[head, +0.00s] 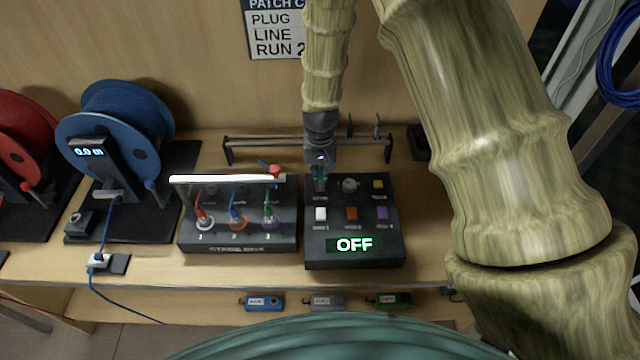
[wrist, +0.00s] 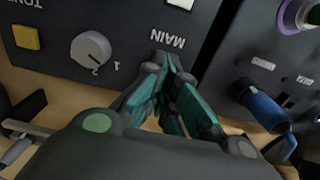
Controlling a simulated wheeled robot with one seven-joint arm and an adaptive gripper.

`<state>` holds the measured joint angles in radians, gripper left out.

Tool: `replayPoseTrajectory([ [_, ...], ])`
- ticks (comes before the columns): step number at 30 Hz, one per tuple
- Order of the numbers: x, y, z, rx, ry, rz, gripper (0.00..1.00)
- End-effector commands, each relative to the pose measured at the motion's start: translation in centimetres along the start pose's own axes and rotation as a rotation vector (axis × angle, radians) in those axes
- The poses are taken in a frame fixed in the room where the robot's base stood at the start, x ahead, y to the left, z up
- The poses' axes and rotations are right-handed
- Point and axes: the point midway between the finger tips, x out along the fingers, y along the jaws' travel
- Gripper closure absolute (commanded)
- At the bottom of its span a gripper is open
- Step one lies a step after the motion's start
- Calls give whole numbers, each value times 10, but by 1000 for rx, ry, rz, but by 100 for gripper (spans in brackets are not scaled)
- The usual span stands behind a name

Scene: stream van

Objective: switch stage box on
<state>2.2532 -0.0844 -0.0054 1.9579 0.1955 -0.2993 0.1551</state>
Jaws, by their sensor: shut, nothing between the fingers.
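The black control panel (head: 318,252) stands on the bench, and its green-lit display (head: 354,245) reads OFF. It has a knob, a yellow button and a row of white, orange and purple buttons. Left of it stands the box labelled STAGE BOX (head: 237,249), with several plugs in its face. My gripper (head: 320,188) points down at the panel's upper left corner. In the wrist view the closed fingertips (wrist: 172,65) are beside the MAIN label (wrist: 168,40), with nothing between them. They hide whatever control sits there, and I cannot tell whether they touch it. The knob (wrist: 90,50) is beside them.
A white bar (head: 228,180) spans the top of the stage box. A low black rail (head: 260,140) runs behind both boxes. A blue cable reel (head: 120,125) and a red one (head: 22,135) stand left. Small coloured boxes (head: 327,301) lie on the shelf below.

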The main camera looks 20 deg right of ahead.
Motion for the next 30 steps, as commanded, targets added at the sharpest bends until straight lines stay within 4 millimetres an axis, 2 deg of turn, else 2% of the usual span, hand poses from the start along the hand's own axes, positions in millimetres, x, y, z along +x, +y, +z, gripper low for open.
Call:
replayPoseTrajectory([
  [30, 7, 0, 0, 0, 0, 0, 100],
])
